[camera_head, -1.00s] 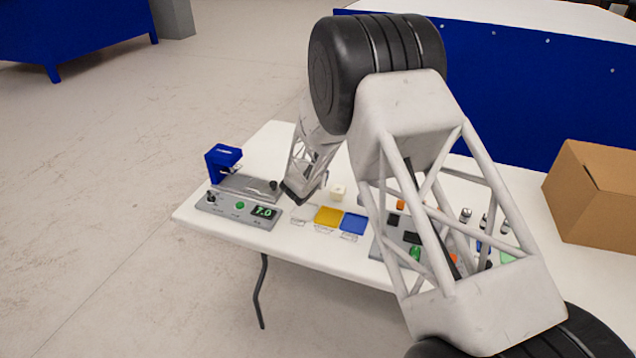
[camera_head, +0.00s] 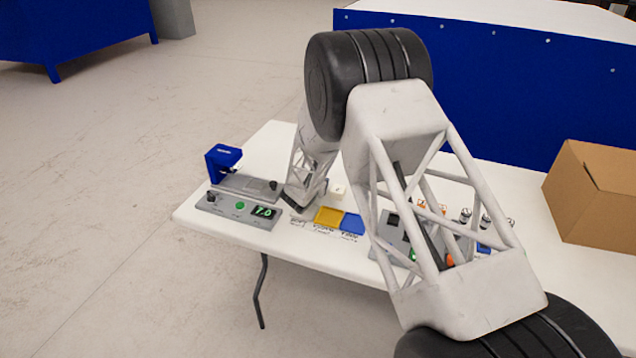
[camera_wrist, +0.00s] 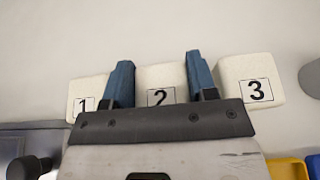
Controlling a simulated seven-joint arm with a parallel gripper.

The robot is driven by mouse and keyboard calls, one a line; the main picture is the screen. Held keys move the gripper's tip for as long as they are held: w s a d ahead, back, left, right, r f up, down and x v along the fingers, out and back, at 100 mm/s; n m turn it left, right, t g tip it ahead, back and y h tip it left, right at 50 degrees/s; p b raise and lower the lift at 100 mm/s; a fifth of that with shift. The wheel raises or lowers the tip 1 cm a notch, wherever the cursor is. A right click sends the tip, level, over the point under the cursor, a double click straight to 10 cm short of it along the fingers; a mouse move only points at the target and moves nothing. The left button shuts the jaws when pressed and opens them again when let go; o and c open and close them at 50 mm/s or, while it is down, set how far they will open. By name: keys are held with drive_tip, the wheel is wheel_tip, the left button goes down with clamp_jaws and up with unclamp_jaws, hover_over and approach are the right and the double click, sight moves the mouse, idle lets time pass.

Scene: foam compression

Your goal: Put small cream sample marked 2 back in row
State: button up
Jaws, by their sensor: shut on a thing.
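The small cream sample marked 2 (camera_wrist: 160,80) sits between the two blue fingers of my gripper (camera_wrist: 158,80) in the wrist view. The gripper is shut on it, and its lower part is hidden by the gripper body. Cream sample 1 (camera_wrist: 86,90) is just left of the fingers and cream sample 3 (camera_wrist: 250,78) just right, so the three stand roughly in a line. I cannot tell whether sample 2 touches the table. In the head view my arm hides the gripper's tips and most samples; one cream block (camera_head: 338,189) shows right of the wrist.
A blue press (camera_head: 222,160) and a grey control box (camera_head: 238,208) reading 7.0 stand at the table's left. Yellow (camera_head: 328,216) and blue (camera_head: 352,224) trays lie right of the gripper. A cardboard box (camera_head: 595,200) stands at the right.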

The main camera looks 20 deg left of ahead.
drive_tip(key=shift+f, duration=0.15)
drive_tip(key=o, duration=0.9)
drive_tip(key=shift+s+r, duration=0.1)
drive_tip(key=shift+r, duration=0.1)
drive_tip(key=shift+s, duration=0.15)
drive_tip(key=shift+v, duration=5.75)
drive_tip(key=shift+r, duration=0.1)
